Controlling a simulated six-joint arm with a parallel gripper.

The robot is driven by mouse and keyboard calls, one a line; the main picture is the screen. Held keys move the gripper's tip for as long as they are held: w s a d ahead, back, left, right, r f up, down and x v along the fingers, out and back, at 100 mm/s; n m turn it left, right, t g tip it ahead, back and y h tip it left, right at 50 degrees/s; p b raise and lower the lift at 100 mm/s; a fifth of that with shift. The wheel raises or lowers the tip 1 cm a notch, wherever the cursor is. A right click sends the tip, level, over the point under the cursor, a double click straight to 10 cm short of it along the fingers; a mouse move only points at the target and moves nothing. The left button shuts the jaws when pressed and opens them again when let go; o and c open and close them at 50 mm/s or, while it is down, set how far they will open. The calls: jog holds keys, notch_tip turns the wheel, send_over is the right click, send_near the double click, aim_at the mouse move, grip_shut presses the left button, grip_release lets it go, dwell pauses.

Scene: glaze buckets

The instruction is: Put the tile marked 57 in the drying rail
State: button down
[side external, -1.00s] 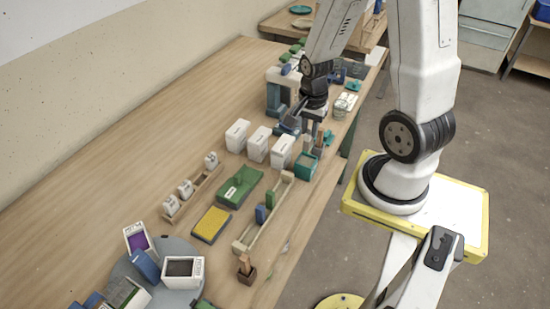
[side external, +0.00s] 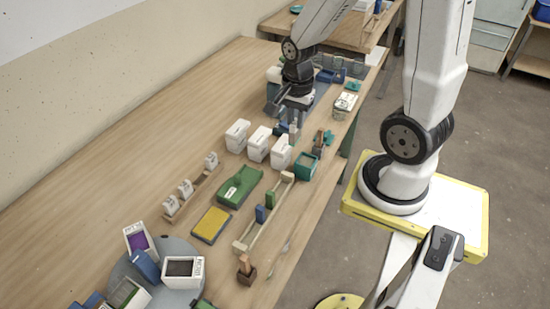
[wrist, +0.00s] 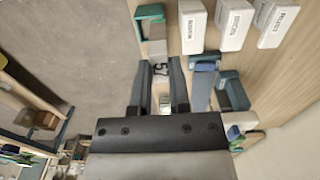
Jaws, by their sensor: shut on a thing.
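My gripper (side external: 293,108) hangs above the table's right side, behind the row of white buckets. In the wrist view its two dark fingers (wrist: 160,78) are closed on a small pale tile (wrist: 159,68). Dark digits show on the tile, partly hidden; the first looks like a 5. The tile shows only as a small pale patch below the fingers in the side view (side external: 293,128). The drying rail, which I take to be the long cream slotted rail (side external: 247,238), lies nearer the camera, apart from my gripper. A blue tile (side external: 260,214) and a green tile (side external: 270,200) stand in it.
Three labelled white buckets (side external: 259,144) and a teal container (side external: 306,166) stand between my gripper and the rail. A green block (side external: 240,186), a yellow pad (side external: 211,225) and a small wooden rack (side external: 193,190) lie left of the rail. Blue items (wrist: 232,94) stand beside my gripper.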

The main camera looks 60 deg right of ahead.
jog(key=a, duration=2.2)
notch_tip(320, 180, down, 7)
jog(key=shift+w+d, duration=0.15)
jog(key=shift+w, duration=0.2)
jog(key=shift+f, duration=0.2)
jog(key=shift+f, duration=3.2)
jog(key=shift+f, duration=0.3)
jog(key=shift+c, duration=2.4)
grip_release()
